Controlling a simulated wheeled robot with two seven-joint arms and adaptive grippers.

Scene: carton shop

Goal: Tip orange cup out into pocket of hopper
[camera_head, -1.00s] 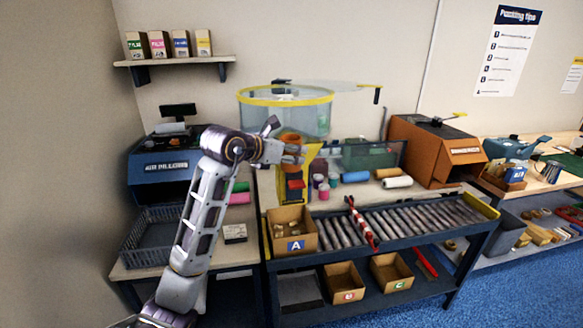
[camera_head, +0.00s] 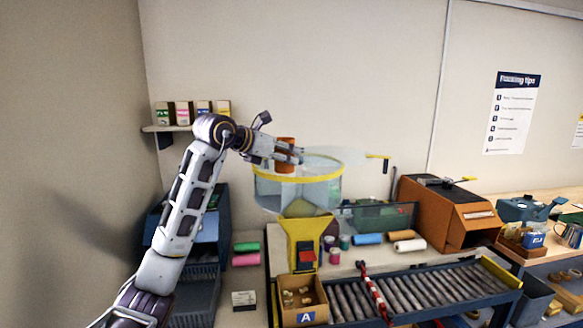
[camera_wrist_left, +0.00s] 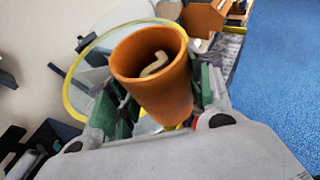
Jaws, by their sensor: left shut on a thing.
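My left gripper (camera_head: 290,154) is shut on the orange cup (camera_head: 285,146) and holds it upright, raised at about the height of the hopper's yellow rim. The cup also shows in the left wrist view (camera_wrist_left: 158,92), with a pale curved piece inside it. The hopper (camera_head: 325,188) is a clear round bin with a yellow rim, a yellow front and a flat clear lid part at the top. In the head view the cup overlaps the hopper's far left rim. I cannot tell which pocket lies below it. My right gripper is not in view.
An open carton marked A (camera_head: 302,298) stands below the hopper at the left end of the roller conveyor (camera_head: 410,292). Coloured rolls (camera_head: 405,245) lie behind the conveyor. An orange machine (camera_head: 440,212) stands to the right. Small boxes (camera_head: 185,112) sit on a wall shelf.

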